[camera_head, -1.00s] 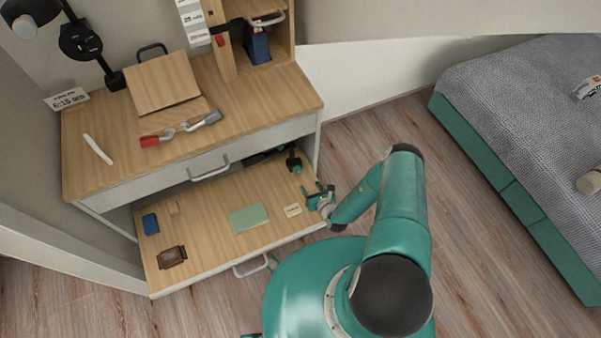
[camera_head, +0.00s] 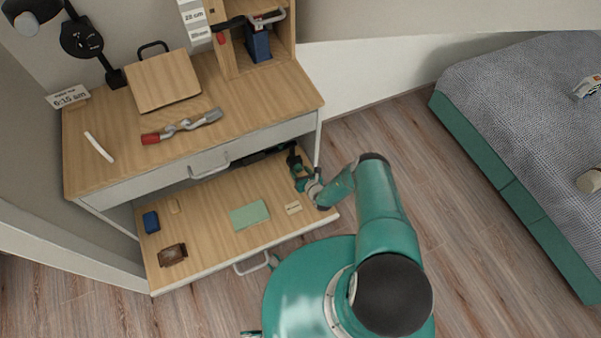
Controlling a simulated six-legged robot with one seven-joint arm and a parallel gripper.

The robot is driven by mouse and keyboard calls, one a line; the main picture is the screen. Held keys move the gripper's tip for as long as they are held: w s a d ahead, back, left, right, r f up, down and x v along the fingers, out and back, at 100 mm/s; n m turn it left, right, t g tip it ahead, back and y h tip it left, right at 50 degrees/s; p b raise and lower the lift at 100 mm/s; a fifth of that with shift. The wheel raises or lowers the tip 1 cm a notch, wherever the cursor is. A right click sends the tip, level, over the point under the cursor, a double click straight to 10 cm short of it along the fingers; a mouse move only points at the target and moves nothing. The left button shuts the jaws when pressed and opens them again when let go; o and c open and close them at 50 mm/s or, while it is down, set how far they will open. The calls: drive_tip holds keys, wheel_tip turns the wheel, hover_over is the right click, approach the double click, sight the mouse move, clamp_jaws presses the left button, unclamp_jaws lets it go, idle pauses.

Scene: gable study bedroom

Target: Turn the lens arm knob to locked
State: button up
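No part marked as the lens arm knob can be read. A black arm at the upper left carries a round black dial-like disc (camera_head: 82,38) and a grey-tipped head (camera_head: 28,20); I cannot tell whether the knob is there. My gripper (camera_head: 302,181) is inside the pulled-out drawer (camera_head: 205,222), near its right side. It is right beside a small dark green upright part (camera_head: 293,158) at the drawer's back right. I cannot tell whether they touch. My fingers are small and overlap this part, so their opening is unclear.
The drawer also holds a green pad (camera_head: 249,214), a blue block (camera_head: 151,222), a brown item (camera_head: 172,255) and a small pale tag (camera_head: 293,208). The desk top (camera_head: 235,100) above holds a red-and-grey clamp-like item (camera_head: 182,127). A bed (camera_head: 530,110) stands right; floor between is clear.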

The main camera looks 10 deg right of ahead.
drive_tip(key=c, duration=0.9)
drive_tip(key=shift+d+m+y, duration=0.1)
drive_tip(key=shift+m+y, duration=1.1)
drive_tip(key=shift+m, duration=0.4)
drive_tip(key=shift+w, duration=0.1)
drive_tip(key=o, duration=0.9)
drive_tip(key=shift+o, duration=0.2)
